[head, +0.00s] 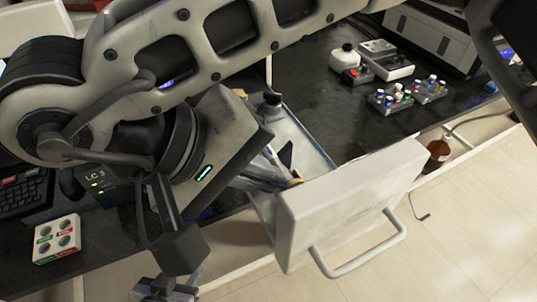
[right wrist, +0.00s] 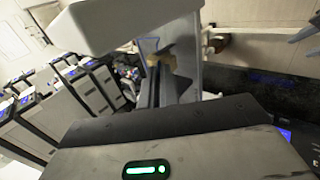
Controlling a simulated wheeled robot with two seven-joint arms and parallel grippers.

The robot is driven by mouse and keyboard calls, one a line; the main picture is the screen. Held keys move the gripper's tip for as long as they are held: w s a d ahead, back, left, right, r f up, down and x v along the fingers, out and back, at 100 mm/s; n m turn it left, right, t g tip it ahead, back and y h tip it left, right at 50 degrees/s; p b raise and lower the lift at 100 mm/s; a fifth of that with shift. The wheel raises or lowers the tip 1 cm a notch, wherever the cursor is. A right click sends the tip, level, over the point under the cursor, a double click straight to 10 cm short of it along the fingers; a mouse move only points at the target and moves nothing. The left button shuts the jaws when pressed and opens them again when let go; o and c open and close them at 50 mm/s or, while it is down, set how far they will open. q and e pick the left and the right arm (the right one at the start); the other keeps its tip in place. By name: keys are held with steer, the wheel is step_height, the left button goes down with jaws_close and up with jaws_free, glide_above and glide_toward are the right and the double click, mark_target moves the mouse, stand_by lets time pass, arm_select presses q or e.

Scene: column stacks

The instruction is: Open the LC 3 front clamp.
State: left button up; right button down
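In the head view the black LC 3 unit (head: 97,186) shows its label and green lights at the left, partly covered by my right arm. My right gripper (head: 279,143) has a grey body with a lit green strip and points toward the gap behind a white handled front (head: 350,205). A small tan-gold piece (head: 296,177) shows in that gap, and in the right wrist view a similar piece (right wrist: 160,62) stands beyond the gripper body. I cannot tell whether it is the clamp or whether my fingers touch it. A grey jointed piece at the bottom left may be my left gripper.
Pale floor is open at lower right.

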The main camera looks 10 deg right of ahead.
steer(key=shift+a+h, duration=0.15)
steer(key=shift+h, duration=0.25)
steer(key=shift+f, duration=0.1)
arm_select(q)
steer(key=shift+r, duration=0.15)
arm_select(e)
steer(key=c, duration=1.6)
jaws_free()
steer(key=shift+s, duration=0.1)
